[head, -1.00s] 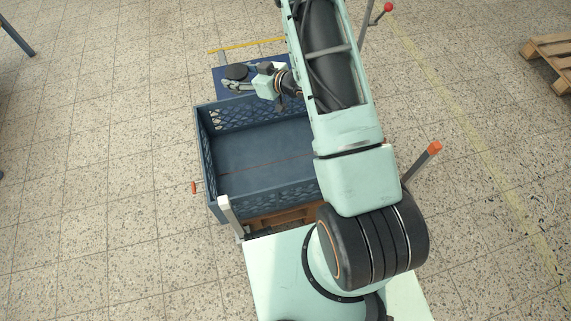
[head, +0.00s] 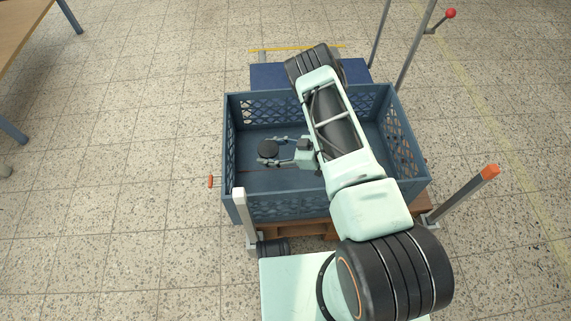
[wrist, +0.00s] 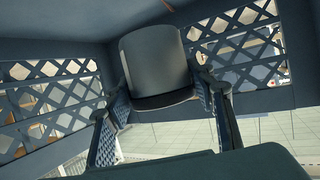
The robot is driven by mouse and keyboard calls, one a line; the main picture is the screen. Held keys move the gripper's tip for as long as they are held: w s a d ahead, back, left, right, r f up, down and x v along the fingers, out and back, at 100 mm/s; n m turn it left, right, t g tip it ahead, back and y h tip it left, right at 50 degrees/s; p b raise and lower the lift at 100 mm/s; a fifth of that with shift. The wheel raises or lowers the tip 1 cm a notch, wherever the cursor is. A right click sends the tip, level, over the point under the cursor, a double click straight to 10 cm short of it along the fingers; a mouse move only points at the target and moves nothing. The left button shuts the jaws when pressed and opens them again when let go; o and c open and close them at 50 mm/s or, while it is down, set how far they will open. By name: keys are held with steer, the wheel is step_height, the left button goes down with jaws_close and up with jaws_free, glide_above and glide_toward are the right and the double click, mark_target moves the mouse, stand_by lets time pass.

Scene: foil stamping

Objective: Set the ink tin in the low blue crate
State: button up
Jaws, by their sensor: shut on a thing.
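The ink tin is a dark, round, lidded tin (head: 268,149), held between the fingers of my gripper (head: 272,151). The low blue crate (head: 285,205) has lattice walls and stands below and around the gripper in the head view. In the wrist view the tin (wrist: 155,62) sits between the two fingertips (wrist: 160,95), with the crate's lattice wall (wrist: 45,95) behind it. My gripper is shut on the tin, within the crate's outline toward its left side. I cannot tell whether the tin touches the crate floor.
The crate rests on a brown wooden pallet (head: 315,230). A blue surface (head: 265,76) lies behind the crate. A post with an orange top (head: 490,172) stands at the right, and a white post (head: 239,205) at the near left corner. A table (head: 22,35) is at upper left.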

steer(key=shift+f+b, duration=1.05)
steer(key=shift+f, duration=2)
steer(key=shift+f, duration=0.1)
steer(key=o, duration=1.4)
steer(key=shift+f, duration=0.1)
steer(key=shift+r, duration=0.25)
steer(key=p+v, duration=0.3)
steer(key=v, duration=0.9)
steer(key=shift+p, duration=0.4)
